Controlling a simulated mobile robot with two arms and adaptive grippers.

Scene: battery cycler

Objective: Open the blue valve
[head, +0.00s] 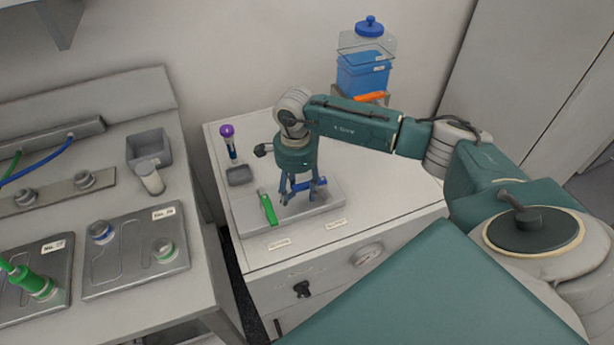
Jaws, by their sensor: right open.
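The blue valve (318,184) sits on a grey plate on top of the white cabinet, partly hidden by my right gripper. My right gripper (302,192) points down right over the blue valve, with its fingers apart around or beside the valve's handle. I cannot tell whether the fingers touch it. A green valve handle (267,208) stands to the left on the same plate (246,220). My left gripper is not in view.
A purple-capped tube (229,140) stands behind a small grey tray (239,175). A blue liquid tank (363,72) with an orange part (370,97) stands at the back. The left bench holds a green connector (34,282) and a port tray (127,262).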

